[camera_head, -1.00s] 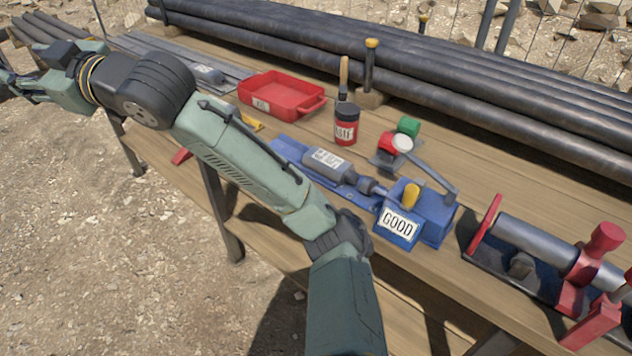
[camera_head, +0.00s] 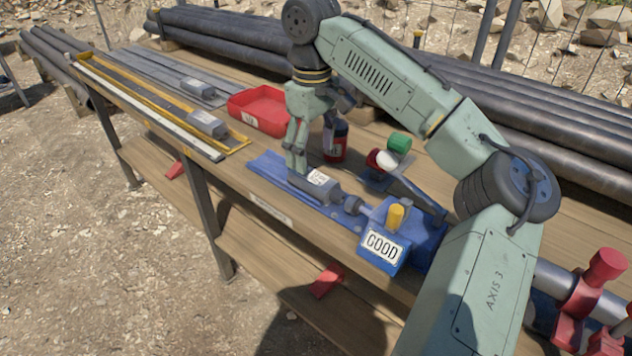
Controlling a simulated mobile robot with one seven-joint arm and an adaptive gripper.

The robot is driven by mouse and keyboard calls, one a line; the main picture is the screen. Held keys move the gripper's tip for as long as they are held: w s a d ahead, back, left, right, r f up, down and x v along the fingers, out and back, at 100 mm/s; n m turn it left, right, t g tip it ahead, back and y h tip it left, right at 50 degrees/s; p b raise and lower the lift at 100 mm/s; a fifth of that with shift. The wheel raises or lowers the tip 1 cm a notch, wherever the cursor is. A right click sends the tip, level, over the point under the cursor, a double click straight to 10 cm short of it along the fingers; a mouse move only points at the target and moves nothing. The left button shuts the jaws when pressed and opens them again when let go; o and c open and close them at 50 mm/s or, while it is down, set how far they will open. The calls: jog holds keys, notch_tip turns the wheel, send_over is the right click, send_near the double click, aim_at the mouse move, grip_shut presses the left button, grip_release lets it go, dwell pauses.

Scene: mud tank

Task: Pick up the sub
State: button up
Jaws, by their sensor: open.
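A grey cylinder with a white label, which looks like the sub (camera_head: 321,186), lies on the blue fixture (camera_head: 268,165) on the bench. Its right end meets a narrower grey shaft that leads to the blue block marked GOOD (camera_head: 384,246). My gripper (camera_head: 297,170) points down at the left end of this cylinder, its fingers open. The fingertips overlap the cylinder's end in the picture; I cannot tell whether they touch it. Two similar grey labelled pieces lie farther left, one on the yellow-edged rack (camera_head: 207,124) and one on grey bars (camera_head: 197,87).
A red tray (camera_head: 262,108) stands behind the fixture. A dark jar with a red label (camera_head: 335,143) is close behind my gripper. A green-capped part (camera_head: 399,143) and a lever are to the right. Black pipes (camera_head: 225,28) line the back. A red clamp (camera_head: 580,300) is at right.

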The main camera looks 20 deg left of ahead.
aim_at(314, 177)
notch_tip(314, 177, down, 6)
jog(key=shift+w+d+f+p, duration=0.1)
jog(key=shift+f+p, duration=0.15)
jog(key=shift+p, duration=0.35)
jog(key=shift+c, duration=0.2)
jog(key=shift+r, duration=0.1)
grip_shut()
dwell(0.4)
